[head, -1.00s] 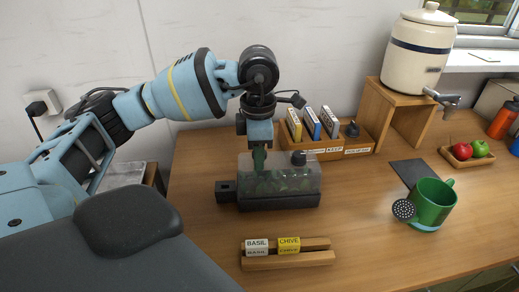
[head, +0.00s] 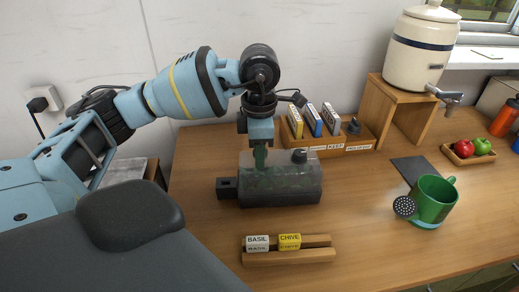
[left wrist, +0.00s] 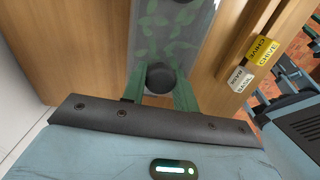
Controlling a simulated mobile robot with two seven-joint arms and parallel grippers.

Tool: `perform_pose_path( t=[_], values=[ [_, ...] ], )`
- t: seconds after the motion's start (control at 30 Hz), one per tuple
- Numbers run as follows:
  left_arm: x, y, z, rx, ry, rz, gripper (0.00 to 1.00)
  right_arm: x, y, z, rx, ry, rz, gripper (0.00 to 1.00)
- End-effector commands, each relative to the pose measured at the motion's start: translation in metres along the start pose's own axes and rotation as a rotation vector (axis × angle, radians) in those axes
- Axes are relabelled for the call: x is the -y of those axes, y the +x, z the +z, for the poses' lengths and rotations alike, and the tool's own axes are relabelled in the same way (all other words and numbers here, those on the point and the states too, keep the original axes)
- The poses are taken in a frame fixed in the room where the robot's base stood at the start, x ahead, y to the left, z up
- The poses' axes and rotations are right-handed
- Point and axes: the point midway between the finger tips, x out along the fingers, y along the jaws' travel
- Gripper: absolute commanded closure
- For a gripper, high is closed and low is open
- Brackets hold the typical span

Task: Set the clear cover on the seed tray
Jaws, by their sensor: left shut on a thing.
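The clear cover (head: 278,170) is a see-through box with dark knobs on top; green leaves show through it. It is over the dark seed tray (head: 285,197), which has a block-shaped tab at its left end. I cannot tell whether the cover's rim is fully seated. My left gripper (head: 260,160) points straight down at the left part of the cover. In the left wrist view its green fingers (left wrist: 160,90) are shut around a round black knob (left wrist: 161,77). The other knob (head: 299,156) is free at the right. My right gripper is not in view.
Behind stands a wooden seed-packet holder (head: 335,150). A wooden rack (head: 288,258) with BASIL and CHIVE labels is in front. A green watering can (head: 433,201) and a dark mat (head: 410,170) lie right. A crock stands on a wooden stand (head: 405,108). Wood between tray and can is clear.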

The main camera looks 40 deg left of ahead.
Motion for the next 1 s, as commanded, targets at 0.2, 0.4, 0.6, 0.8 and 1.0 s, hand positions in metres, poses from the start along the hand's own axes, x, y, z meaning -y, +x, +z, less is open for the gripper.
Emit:
perform_pose_path(
  t=[0.2,0.4,0.6,0.8,1.0],
  values=[
    [0.000,-0.001,0.000,0.001,0.000,0.001,0.56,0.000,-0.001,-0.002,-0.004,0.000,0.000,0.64],
    [0.000,0.000,0.000,0.000,0.000,0.000,0.45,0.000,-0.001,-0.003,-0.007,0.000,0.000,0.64],
    [0.000,-0.002,0.000,0.000,0.000,0.000,0.45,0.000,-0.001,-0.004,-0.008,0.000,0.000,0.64],
    [0.000,-0.026,0.001,0.004,0.000,0.002,0.45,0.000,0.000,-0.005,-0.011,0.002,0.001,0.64],
    [0.000,-0.058,0.000,0.003,0.000,0.002,0.45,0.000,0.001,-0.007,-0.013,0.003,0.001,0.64]
  ],
)
